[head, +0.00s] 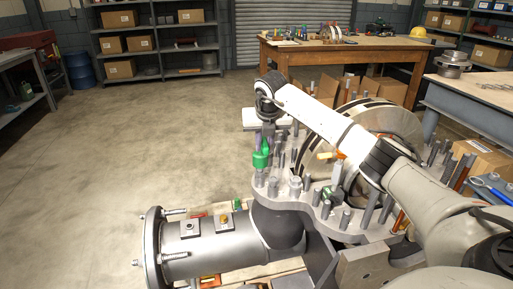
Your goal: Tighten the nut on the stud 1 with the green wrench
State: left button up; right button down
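The green wrench (261,157) is at the left rim of the grey casing flange (262,190), among upright studs. My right arm comes in from the right and reaches over the casing. Its gripper (268,134) points down at the wrench, and green shows on both sides of the fingers, so it looks shut on the wrench. A grey stud (260,179) stands just below the wrench; I cannot tell whether the wrench sits around it. No label marks stud 1, and I cannot make out its nut. My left gripper is not in view.
Several tall studs (372,207) crowd the flange rim. A large round disc (395,120) lies behind my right arm. A grey flanged cylinder (185,245) lies in front. A wooden workbench (290,57) stands behind, and a blue wrench (492,188) lies at the right. The floor at left is clear.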

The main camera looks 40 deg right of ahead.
jog(key=n, duration=0.1)
jog(key=d+f+n+y+b, duration=0.1)
jog(key=n, duration=0.1)
jog(key=s+d+f+n, duration=0.1)
jog(key=shift+d+f+t+y, duration=0.15)
jog(key=shift+d+t+y, duration=0.1)
jog(key=shift+t+y, duration=0.15)
dwell(0.7)
jog(key=shift+s, duration=0.1)
